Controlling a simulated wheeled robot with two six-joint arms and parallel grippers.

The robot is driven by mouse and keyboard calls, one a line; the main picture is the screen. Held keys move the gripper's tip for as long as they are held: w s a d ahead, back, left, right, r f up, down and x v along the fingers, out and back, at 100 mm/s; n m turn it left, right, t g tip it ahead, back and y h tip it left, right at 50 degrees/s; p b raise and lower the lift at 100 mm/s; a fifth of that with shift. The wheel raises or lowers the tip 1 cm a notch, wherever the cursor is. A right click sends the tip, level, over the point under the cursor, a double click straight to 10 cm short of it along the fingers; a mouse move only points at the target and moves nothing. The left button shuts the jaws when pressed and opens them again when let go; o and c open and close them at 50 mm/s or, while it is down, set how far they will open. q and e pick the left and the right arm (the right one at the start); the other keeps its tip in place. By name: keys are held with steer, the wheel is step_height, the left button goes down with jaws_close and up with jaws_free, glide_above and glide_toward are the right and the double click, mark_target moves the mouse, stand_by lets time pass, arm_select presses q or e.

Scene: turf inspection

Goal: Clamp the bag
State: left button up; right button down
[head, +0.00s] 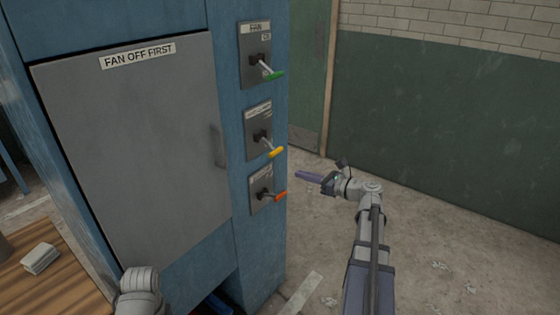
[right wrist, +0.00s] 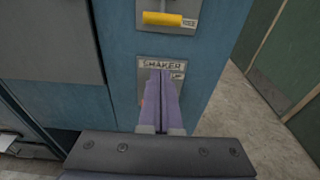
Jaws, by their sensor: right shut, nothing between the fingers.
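A blue cabinet carries three lever plates on its narrow face. The top one reads FAN and has a green-handled lever (head: 273,75). The middle one has a yellow-handled lever (head: 275,152); its label is too small to read. The lowest has an orange-handled lever (head: 280,196); the right wrist view shows its plate labelled SHAKER (right wrist: 163,65). My right gripper (head: 298,175) is shut and empty, just right of the lower two levers. In the right wrist view its fingers (right wrist: 161,75) cover most of the SHAKER plate. No bag is visible.
A grey cabinet door (head: 140,130) marked FAN OFF FIRST has a handle (head: 216,146) near its right edge. A wooden table (head: 60,285) with a small pale stack (head: 40,258) stands lower left. The concrete floor (head: 460,225) to the right is largely clear.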

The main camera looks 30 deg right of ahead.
steer(key=shift+w, duration=0.1)
steer(key=b+x, duration=0.2)
steer(key=x, duration=0.8)
steer(key=shift+s+r+p, duration=0.2)
steer(key=shift+r+p, duration=0.75)
steer(key=shift+p, duration=0.2)
steer(key=shift+s+r+p, duration=0.25)
steer(key=shift+r+p, duration=0.75)
steer(key=shift+p, duration=0.15)
step_height(320, 180, up, 11)
steer(key=g+h+p, duration=0.3)
steer(key=g+p, duration=0.5)
steer(key=p, duration=1.7)
steer(key=shift+s+d+f+g, duration=0.2)
steer(key=shift+s+g, duration=0.1)
steer(key=shift+g, duration=0.1)
